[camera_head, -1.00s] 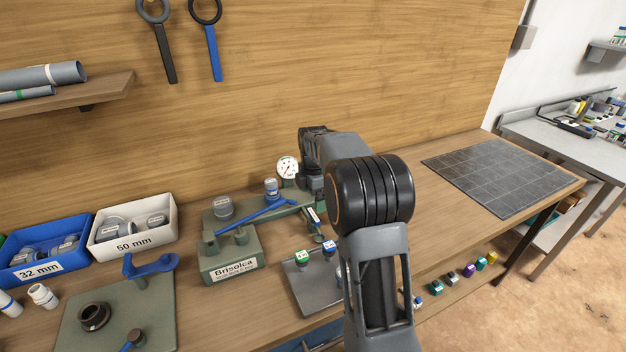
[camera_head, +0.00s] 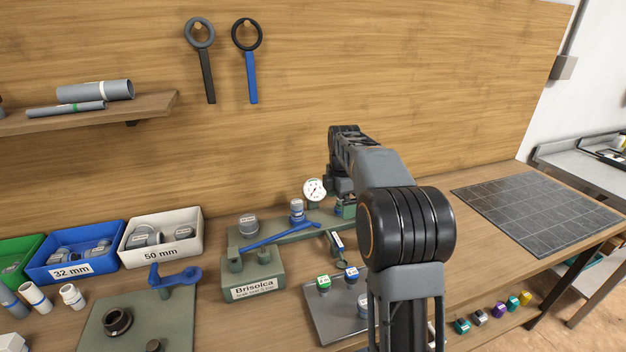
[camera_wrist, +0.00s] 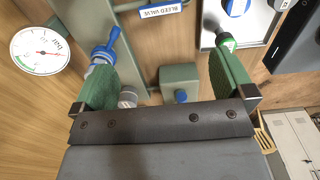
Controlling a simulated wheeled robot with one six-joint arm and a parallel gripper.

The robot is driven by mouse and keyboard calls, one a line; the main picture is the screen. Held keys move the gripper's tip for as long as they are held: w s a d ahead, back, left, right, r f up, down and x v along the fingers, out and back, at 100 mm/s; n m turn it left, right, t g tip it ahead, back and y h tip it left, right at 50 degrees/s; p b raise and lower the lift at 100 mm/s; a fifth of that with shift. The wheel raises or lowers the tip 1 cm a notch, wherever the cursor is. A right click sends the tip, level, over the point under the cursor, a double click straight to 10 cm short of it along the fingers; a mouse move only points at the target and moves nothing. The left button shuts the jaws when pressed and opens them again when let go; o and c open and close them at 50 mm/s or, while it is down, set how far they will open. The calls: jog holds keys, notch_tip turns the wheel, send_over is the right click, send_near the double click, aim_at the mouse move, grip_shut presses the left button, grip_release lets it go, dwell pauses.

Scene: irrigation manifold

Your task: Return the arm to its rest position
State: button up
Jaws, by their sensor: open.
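My arm reaches from the lower right of the head view over the bench, its wrist beside the white pressure gauge (camera_head: 314,190). My gripper (camera_wrist: 165,72) is open in the wrist view, its two green fingers wide apart with nothing held between them. The gauge (camera_wrist: 40,51) shows left of the fingers. A blue-topped fitting (camera_wrist: 105,45) is close by the left finger; I cannot tell whether they touch. A green-capped part (camera_wrist: 226,42) shows just beyond the right finger. In the head view the arm hides most of the gripper.
The Brisolca block (camera_head: 252,288) with a blue lever (camera_head: 280,236) stands left of the arm. A grey tray (camera_head: 325,318) with capped parts lies below it. Blue (camera_head: 75,276) and white (camera_head: 160,250) bins stand left. A dark gridded mat (camera_head: 540,212) at right is clear.

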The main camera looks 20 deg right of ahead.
jog(key=s+a+f+m+t, duration=0.1)
jog(key=s+a+m+t, duration=0.1)
jog(key=s+a+m, duration=0.3)
jog(key=s+a+f+m+t, duration=0.1)
jog(key=s+a+m, duration=0.5)
jog(key=s+m, duration=0.7)
jog(key=shift+s+f+t, duration=0.4)
jog(key=shift+s+f, duration=0.2)
jog(key=shift+s, duration=2.25)
